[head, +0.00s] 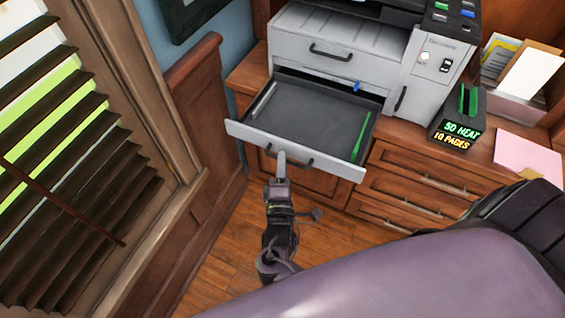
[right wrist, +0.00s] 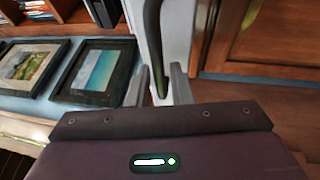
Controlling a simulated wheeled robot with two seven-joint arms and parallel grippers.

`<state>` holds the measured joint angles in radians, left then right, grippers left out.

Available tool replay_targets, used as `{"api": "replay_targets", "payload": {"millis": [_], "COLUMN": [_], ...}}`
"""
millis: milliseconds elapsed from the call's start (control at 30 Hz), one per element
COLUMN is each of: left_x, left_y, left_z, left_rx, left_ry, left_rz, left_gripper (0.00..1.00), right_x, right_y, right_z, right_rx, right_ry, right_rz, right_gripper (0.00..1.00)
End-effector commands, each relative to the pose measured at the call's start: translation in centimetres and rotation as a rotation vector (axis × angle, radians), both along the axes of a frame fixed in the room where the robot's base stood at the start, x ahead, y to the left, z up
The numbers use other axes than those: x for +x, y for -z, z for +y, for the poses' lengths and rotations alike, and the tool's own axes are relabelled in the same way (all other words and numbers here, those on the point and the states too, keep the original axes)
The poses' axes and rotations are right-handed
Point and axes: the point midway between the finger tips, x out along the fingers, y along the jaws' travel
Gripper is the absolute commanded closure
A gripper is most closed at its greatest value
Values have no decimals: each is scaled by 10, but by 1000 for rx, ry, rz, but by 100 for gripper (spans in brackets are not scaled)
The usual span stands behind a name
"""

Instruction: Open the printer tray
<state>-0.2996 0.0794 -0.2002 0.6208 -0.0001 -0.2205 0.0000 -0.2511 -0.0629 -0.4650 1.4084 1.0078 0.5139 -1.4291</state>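The printer (head: 340,50) is a light grey machine on the wooden cabinet. Its lower tray (head: 235,128) is slid out toward me, and its dark grey inside is exposed. A dark bar handle (head: 297,160) is on the tray's front. My right gripper (head: 281,160) is at the left part of this handle. In the right wrist view, the fingers of my right gripper (right wrist: 161,88) stand apart, with the dark handle (right wrist: 153,45) between them; a gap shows, so they do not look clamped on it. My left gripper is not in view.
A closed upper drawer (head: 335,52) is above the tray. A black box with lit text (head: 458,130), pink paper (head: 527,152) and a paper holder (head: 515,75) stand to the right. A wood panel and window blinds (head: 60,170) are on the left. Floor is clear below the tray.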

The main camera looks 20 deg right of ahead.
Motion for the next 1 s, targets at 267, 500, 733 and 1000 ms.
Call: {"api": "replay_targets", "payload": {"millis": [267, 500, 733, 1000], "left_x": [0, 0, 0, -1], "left_y": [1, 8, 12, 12], "left_z": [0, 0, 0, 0], "left_rx": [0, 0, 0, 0], "left_ry": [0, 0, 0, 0], "left_rz": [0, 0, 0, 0], "left_gripper": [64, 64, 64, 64], "right_x": [-5, -39, -64, -69], "right_y": [2, 10, 14, 13], "right_z": [2, 19, 32, 35], "right_rx": [1, 2, 1, 0], "right_ry": [0, 0, 1, 0], "right_rz": [2, 4, 1, 0], "right_gripper": [80, 80, 80, 80]}}
